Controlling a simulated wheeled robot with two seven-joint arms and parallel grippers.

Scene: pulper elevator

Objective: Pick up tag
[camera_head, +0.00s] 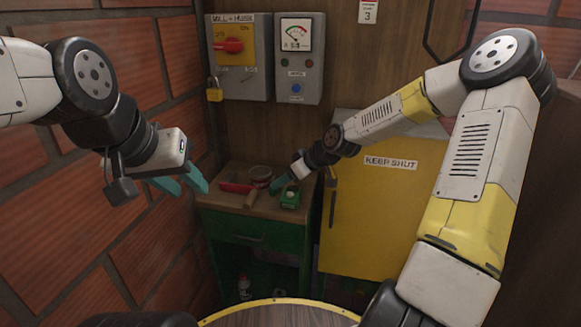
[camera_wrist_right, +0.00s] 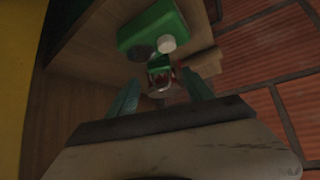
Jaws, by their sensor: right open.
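I cannot make out for sure which thing is the tag. A small red, white and green item (camera_wrist_right: 160,76) lies on the bench between my right fingers in the right wrist view; it is blurred, and it may be the tag. My right gripper (camera_wrist_right: 161,95) is open and empty, with its teal fingers on either side of that item. In the head view the right gripper (camera_head: 279,184) is low over the bench, beside a small green box (camera_head: 290,198). My left gripper (camera_head: 188,187) is open and empty in the air, left of the bench.
The wooden bench top (camera_head: 225,202) also holds a red item (camera_head: 236,187), a bowl (camera_head: 260,172) and a wooden piece (camera_head: 252,198). A yellow cabinet (camera_head: 375,215) stands right of it. A brick wall (camera_head: 75,210) is at left.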

